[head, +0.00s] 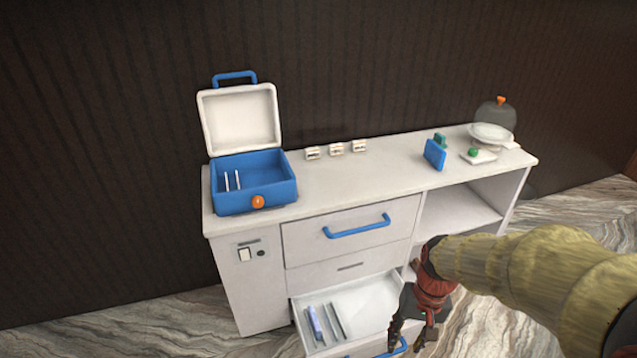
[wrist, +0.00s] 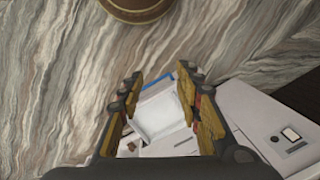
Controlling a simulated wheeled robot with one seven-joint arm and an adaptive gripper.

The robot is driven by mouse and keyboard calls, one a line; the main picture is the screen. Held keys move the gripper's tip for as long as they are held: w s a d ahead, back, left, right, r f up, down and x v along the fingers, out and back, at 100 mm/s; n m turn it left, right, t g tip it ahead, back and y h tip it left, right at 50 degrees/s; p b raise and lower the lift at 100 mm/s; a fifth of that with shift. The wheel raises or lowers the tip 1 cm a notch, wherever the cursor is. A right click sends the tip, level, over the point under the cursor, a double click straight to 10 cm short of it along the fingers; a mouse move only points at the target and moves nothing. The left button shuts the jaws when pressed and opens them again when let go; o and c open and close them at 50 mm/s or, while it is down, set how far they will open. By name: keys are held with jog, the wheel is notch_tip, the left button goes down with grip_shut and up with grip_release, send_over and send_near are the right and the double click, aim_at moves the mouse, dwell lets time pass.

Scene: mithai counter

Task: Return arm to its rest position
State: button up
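My gripper (head: 408,343) hangs in front of the counter's open lower drawer (head: 366,306), at the end of my arm, pointing down. In the wrist view my gripper (wrist: 163,90) has its two fingers spread apart, with nothing held between them. The open drawer (wrist: 160,115) shows beyond and between the fingers. In the head view my gripper covers part of the drawer's right side and its blue handle (head: 398,348).
The white counter (head: 400,180) carries an open blue box (head: 240,200), several small items and a glass dome (head: 497,115). A shut drawer with a blue handle (head: 358,227) is above the open one. A brown round object (wrist: 135,8) stands on the marbled floor.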

jog(key=s+r+n+t, duration=0.1)
jog(key=s+r+t, duration=0.2)
jog(key=r, duration=0.6)
jog(key=s+r+n+t+h, duration=0.1)
jog(key=s+r+t, duration=0.2)
jog(key=s+r, duration=0.3)
notch_tip(320, 180, up, 4)
jog(key=shift+a+f, duration=0.1)
jog(key=shift+a, duration=0.3)
